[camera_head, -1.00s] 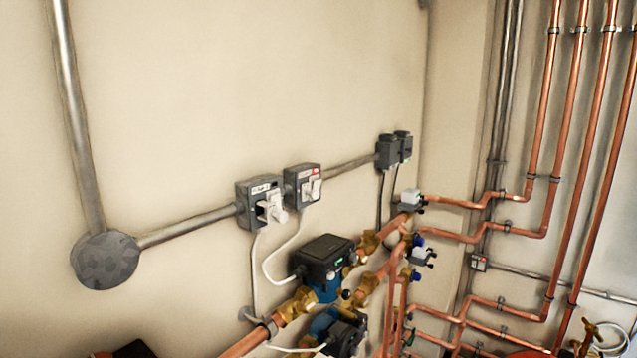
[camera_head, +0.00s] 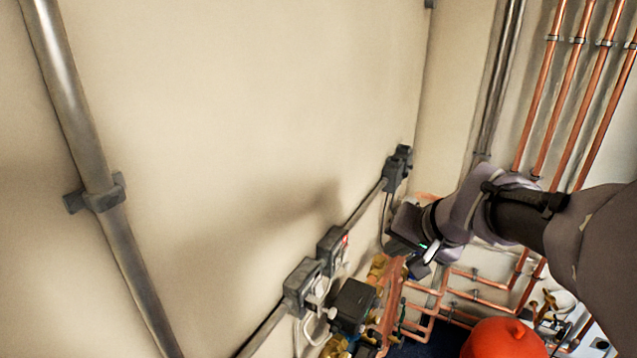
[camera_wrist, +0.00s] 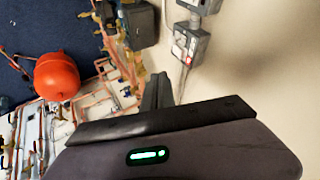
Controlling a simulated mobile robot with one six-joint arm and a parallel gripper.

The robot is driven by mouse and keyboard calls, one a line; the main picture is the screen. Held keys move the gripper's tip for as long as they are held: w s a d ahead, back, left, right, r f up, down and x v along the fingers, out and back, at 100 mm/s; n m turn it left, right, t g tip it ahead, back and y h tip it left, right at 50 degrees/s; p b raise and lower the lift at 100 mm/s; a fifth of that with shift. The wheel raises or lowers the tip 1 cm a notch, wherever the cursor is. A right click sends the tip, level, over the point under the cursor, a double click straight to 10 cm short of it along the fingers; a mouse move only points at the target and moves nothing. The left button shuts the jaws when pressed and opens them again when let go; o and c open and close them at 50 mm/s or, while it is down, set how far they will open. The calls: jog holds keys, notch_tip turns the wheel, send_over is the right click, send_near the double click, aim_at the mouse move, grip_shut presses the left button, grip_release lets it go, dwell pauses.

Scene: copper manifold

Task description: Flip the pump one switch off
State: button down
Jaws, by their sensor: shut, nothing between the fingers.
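Two grey switch boxes are on the wall along a conduit. In the head view, the nearer switch box (camera_head: 303,287) has a pale lever; the farther switch box (camera_head: 332,248) has a red mark. Their labels are too small to read, so I cannot tell which is pump one. The wrist view shows a red-marked switch box (camera_wrist: 189,43) at top right and part of another switch box (camera_wrist: 201,6) above it. My gripper (camera_head: 424,262) is right of the boxes, apart from them. Its fingers (camera_wrist: 158,92) are shut and empty.
A black-topped pump (camera_head: 354,302) and copper pipes (camera_head: 425,310) lie below and beside the boxes. Dark sockets (camera_head: 397,168) are farther along the wall. A red vessel (camera_head: 502,338) stands at the bottom right. The wall above the boxes is bare.

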aim_at(346, 254)
jog(key=w+a+f+p, duration=0.2)
jog(key=w+a+f, duration=0.3)
jog(key=w+f, duration=0.2)
jog(key=shift+w+a+f, duration=0.15)
jog(key=shift+w, duration=0.45)
